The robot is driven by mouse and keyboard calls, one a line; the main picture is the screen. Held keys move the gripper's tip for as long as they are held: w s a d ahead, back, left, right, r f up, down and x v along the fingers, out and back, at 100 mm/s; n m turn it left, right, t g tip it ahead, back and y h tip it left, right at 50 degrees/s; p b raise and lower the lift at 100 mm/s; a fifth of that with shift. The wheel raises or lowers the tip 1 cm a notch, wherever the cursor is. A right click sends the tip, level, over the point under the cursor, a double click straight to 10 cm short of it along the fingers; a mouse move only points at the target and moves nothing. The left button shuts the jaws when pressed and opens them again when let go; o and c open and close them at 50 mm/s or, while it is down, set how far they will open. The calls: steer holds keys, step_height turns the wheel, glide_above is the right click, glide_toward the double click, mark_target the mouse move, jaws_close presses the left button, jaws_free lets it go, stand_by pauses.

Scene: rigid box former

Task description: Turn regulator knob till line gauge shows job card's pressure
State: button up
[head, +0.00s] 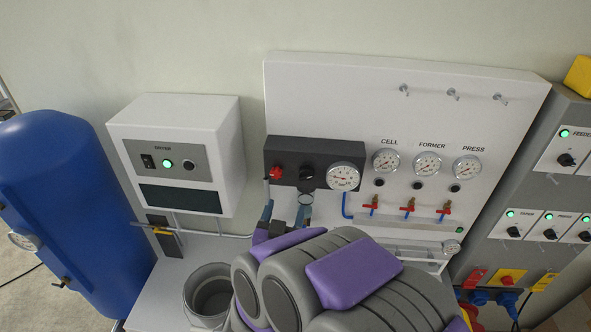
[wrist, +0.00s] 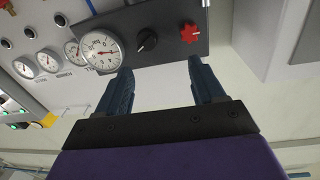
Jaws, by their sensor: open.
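The dark regulator block (head: 322,151) is on the white panel, with a red knob (head: 276,172), a black knob (head: 307,173) and a large white line gauge (head: 343,176) from left to right. In the wrist view the picture is turned over: the gauge (wrist: 101,51) is left, the black knob (wrist: 147,41) middle, the red knob (wrist: 190,33) right. My gripper (head: 286,212) is open and empty, just below the block. In the wrist view its fingers (wrist: 161,72) are apart, short of the knobs. The gauge's reading is too small to tell. I see no job card.
Smaller gauges marked CELL (head: 386,161), FORMER (head: 428,164) and PRESS (head: 467,168) sit right of the block, with red valves (head: 408,207) below. A dryer box (head: 180,150) and blue tank (head: 75,210) stand left. A grey bucket (head: 208,292) is on the bench.

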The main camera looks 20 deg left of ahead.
glide_toward(305, 179)
steer(key=w+d, duration=0.2)
steer(key=w, duration=0.3)
steer(key=w+a, duration=0.4)
steer(key=a, duration=0.1)
steer(key=shift+w+p, duration=0.2)
steer(key=shift+p, duration=0.15)
steer(key=shift+w+d+r, duration=0.1)
steer(key=shift+w+d, duration=0.05)
steer(key=shift+d, duration=0.55)
steer(key=shift+c, duration=0.3)
steer(key=shift+d, duration=0.3)
steer(key=shift+c, duration=0.7)
steer(key=shift+d+r, duration=0.1)
steer(key=shift+c, duration=0.8)
steer(key=shift+s+a, duration=0.2)
steer(key=shift+a, duration=0.3)
steer(key=c, duration=0.4)
steer(key=shift+d, duration=0.15)
steer(key=shift+c, duration=1.4)
steer(key=shift+m+b, duration=0.35)
steer(key=shift+m, duration=0.05)
